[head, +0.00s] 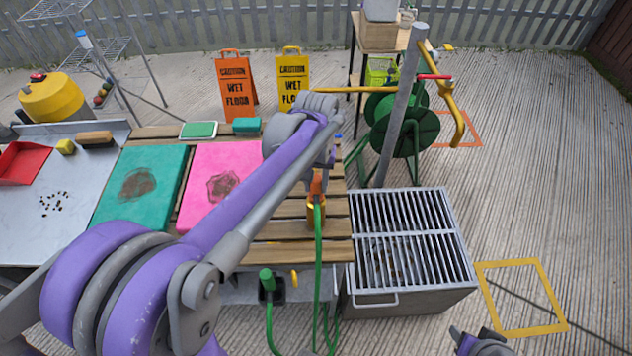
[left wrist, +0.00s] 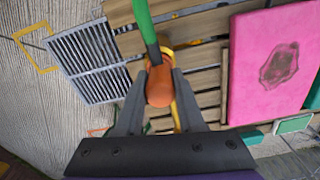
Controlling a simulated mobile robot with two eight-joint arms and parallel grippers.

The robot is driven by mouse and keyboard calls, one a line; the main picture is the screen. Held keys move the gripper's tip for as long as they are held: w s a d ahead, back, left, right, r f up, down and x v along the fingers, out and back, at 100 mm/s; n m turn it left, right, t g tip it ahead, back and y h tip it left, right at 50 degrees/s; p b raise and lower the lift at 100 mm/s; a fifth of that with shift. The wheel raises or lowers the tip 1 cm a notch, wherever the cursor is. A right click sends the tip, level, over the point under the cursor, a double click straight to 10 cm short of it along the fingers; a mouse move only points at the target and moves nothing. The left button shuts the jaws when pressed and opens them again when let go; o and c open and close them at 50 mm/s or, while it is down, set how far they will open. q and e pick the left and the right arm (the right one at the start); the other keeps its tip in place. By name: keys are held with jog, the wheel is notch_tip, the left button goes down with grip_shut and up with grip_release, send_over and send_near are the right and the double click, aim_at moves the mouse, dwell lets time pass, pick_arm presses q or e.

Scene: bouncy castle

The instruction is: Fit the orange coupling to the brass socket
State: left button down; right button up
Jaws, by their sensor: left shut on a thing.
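The orange coupling (left wrist: 159,88) sits between the fingers of my left gripper (left wrist: 160,75), which is shut on it. A green hose (left wrist: 145,22) runs from the coupling. In the head view the coupling (head: 316,185) is over the slatted wooden table near its front right, with the hose (head: 318,250) hanging down past the edge. A brass-yellow piece (head: 311,213), seemingly the brass socket, shows just below the coupling, partly hidden by the hose. It also shows behind the hose in the left wrist view (left wrist: 166,47). I cannot tell whether they touch.
A grill (head: 412,240) stands right of the table. Pink (head: 205,190) and teal (head: 110,200) mats lie to the left. A post (head: 400,100) with a yellow pipe and a green hose reel (head: 385,130) stand behind. Part of my right arm shows at bottom right.

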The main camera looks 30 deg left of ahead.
pick_arm(q)
jog(key=shift+f+b, duration=0.6)
jog(key=shift+f, duration=0.5)
dwell(0.3)
jog(key=shift+c, duration=2.2)
grip_release()
jog(key=shift+r, duration=0.1)
notch_tip(320, 180, up, 11)
jog(key=shift+f+p, duration=0.15)
jog(key=shift+p, duration=0.25)
jog(key=s+d+f+m+t, duration=0.2)
jog(key=s+d+f, duration=0.1)
jog(key=s+f, duration=0.2)
jog(key=s+d+f+m+t+p, duration=0.1)
jog(key=s+d+f+m+t, duration=0.1)
jog(key=s+f, duration=0.4)
jog(key=s+d+t, duration=0.1)
jog(key=s, duration=0.3)
jog(key=shift+s+d+m, duration=0.2)
jog(key=shift+d+m, duration=0.1)
jog(key=shift+d, duration=0.1)
